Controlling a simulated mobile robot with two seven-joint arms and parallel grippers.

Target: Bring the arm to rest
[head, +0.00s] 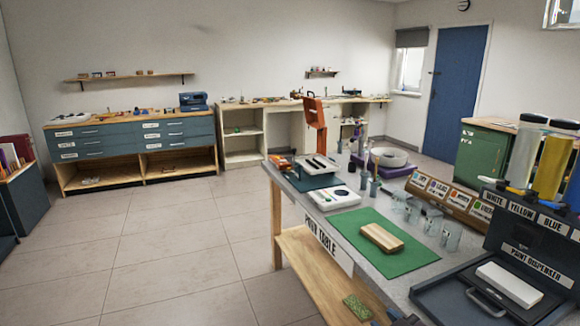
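Neither of my grippers shows in the head view, and I cannot make out either of my arms for sure. A small dark shape at the bottom edge is too cut off to identify. The grey-topped table (295,189) labelled "PRINT TABLE" stands at the right. On it lies a green mat (350,236) with a wooden block (382,238) resting on it. A dark paint dispenser (530,262) with a white block (509,285) stands at the table's near right.
Clear jars (432,221) and a labelled wooden rack (458,201) stand along the table's far side. A white device (333,197) sits near its left edge. A blue drawer cabinet (130,142) lines the back wall. The tiled floor (160,240) at left is clear.

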